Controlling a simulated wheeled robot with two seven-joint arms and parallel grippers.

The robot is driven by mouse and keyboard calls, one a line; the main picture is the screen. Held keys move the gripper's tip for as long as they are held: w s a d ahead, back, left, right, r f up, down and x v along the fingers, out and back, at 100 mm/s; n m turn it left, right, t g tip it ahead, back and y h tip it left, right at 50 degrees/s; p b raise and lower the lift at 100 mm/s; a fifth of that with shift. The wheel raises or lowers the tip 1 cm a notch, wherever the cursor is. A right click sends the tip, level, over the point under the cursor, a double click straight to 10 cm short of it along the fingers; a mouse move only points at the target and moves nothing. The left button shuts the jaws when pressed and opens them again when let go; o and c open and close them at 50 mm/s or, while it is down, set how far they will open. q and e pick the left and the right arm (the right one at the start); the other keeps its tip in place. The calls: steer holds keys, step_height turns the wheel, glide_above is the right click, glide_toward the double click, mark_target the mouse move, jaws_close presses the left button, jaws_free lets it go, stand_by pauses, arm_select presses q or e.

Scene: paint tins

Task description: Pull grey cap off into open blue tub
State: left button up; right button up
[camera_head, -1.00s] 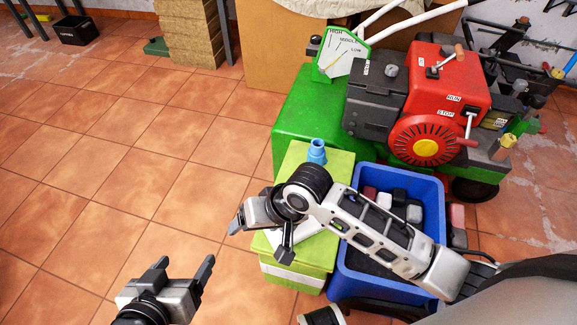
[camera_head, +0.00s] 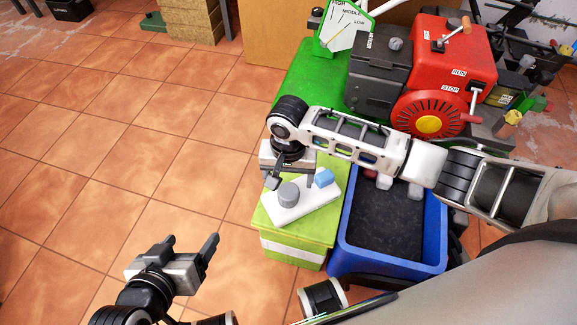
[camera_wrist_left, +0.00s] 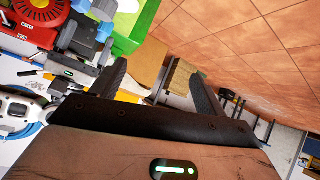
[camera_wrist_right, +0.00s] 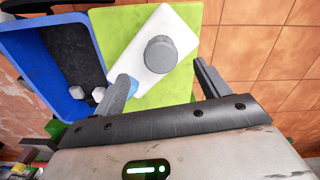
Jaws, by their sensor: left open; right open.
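The grey cap (camera_head: 288,195) is a short round knob on a white block (camera_head: 305,209), which lies on a lime-green box. The cap also shows in the right wrist view (camera_wrist_right: 160,54). My right gripper (camera_head: 291,178) is open near the cap, on its far side in the head view. In the right wrist view the cap appears beyond the gap between the fingers, apart from both. The blue tub (camera_head: 441,235) is open, right of the box; my right arm hides its far side. My left gripper (camera_head: 190,250) is open and empty over the floor.
A small blue piece (camera_head: 324,178) sits on the white block. Light pieces (camera_wrist_right: 87,93) lie in the tub on its dark bottom. The lime-green box (camera_head: 290,247) touches or nearly touches the tub. A red engine (camera_head: 450,60) stands behind.

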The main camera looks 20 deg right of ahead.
mark_target(288, 192)
step_height(288, 192, down, 4)
steer(key=shift+r+b, duration=0.1)
steer(key=shift+b, duration=0.45)
step_height(288, 192, down, 3)
steer(key=shift+r+b, duration=0.2)
steer(key=shift+b, duration=0.35)
steer(key=shift+f, duration=0.2)
steer(key=c, duration=1.2)
arm_select(q)
steer(key=shift+t+h, duration=0.3)
steer(key=shift+t, duration=0.1)
steer(key=shift+w+d+r+p, duration=0.15)
steer(key=shift+r+p, duration=0.8)
steer(key=shift+p, duration=0.05)
steer(key=shift+w+d+r+p, duration=0.1)
steer(key=shift+w+r+p, duration=0.05)
steer(key=shift+r+p, duration=0.85)
steer(key=shift+w+d+r+p, duration=0.15)
steer(key=shift+r+p, duration=0.8)
arm_select(e)
steer(key=shift+r, duration=2.3)
